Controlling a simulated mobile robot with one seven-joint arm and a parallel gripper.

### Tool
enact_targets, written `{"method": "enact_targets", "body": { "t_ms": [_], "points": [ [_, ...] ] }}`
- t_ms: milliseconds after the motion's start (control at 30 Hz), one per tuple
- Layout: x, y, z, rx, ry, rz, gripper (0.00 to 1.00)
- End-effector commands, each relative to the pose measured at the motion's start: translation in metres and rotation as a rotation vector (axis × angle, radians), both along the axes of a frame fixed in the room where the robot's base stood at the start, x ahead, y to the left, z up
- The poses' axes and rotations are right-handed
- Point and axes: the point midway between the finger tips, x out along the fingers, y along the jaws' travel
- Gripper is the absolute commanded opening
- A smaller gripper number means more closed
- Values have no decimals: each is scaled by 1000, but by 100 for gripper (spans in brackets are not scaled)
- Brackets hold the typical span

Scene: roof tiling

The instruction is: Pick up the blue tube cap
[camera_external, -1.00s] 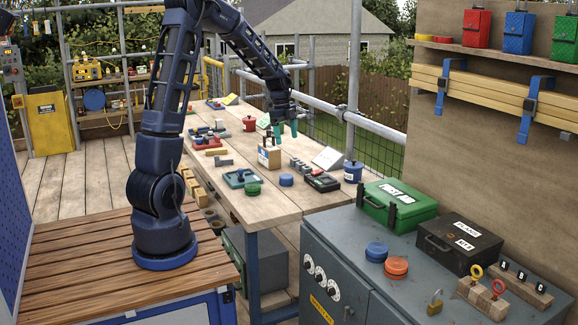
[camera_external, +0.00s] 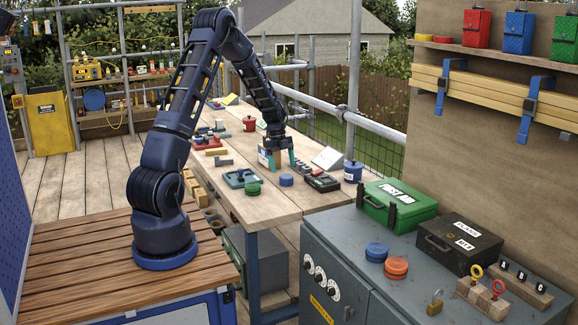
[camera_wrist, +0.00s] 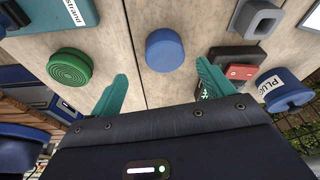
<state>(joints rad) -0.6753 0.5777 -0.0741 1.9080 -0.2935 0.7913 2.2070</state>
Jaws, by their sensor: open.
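A round blue cap (camera_external: 286,180) lies on the wooden table, with a green round cap (camera_external: 252,187) to its left. In the wrist view the blue cap (camera_wrist: 165,50) is near the top centre, just beyond and roughly midway between my teal fingertips. My gripper (camera_external: 280,162) is open and empty, above the table behind the blue cap in the external view. In the wrist view its fingers (camera_wrist: 163,76) are spread wider than the cap and appear apart from it. The green ribbed cap (camera_wrist: 70,66) lies outside my left finger.
A blue pot labelled PLUG (camera_wrist: 284,92) is further right.

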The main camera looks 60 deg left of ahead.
Motion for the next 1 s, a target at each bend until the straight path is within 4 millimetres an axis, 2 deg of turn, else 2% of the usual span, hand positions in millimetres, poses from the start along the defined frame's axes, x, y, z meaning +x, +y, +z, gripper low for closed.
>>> {"method": "enact_targets", "body": {
  "t_ms": [267,600,833,867,1000],
  "points": [
    [3,-5,-18,0,1,1,80],
    [11,-14,-57,1,0,1,80],
    [11,-15,-59,1,0,1,80],
    [11,-15,-59,1,0,1,78],
    [11,-15,-59,1,0,1,51]
  ]
}}
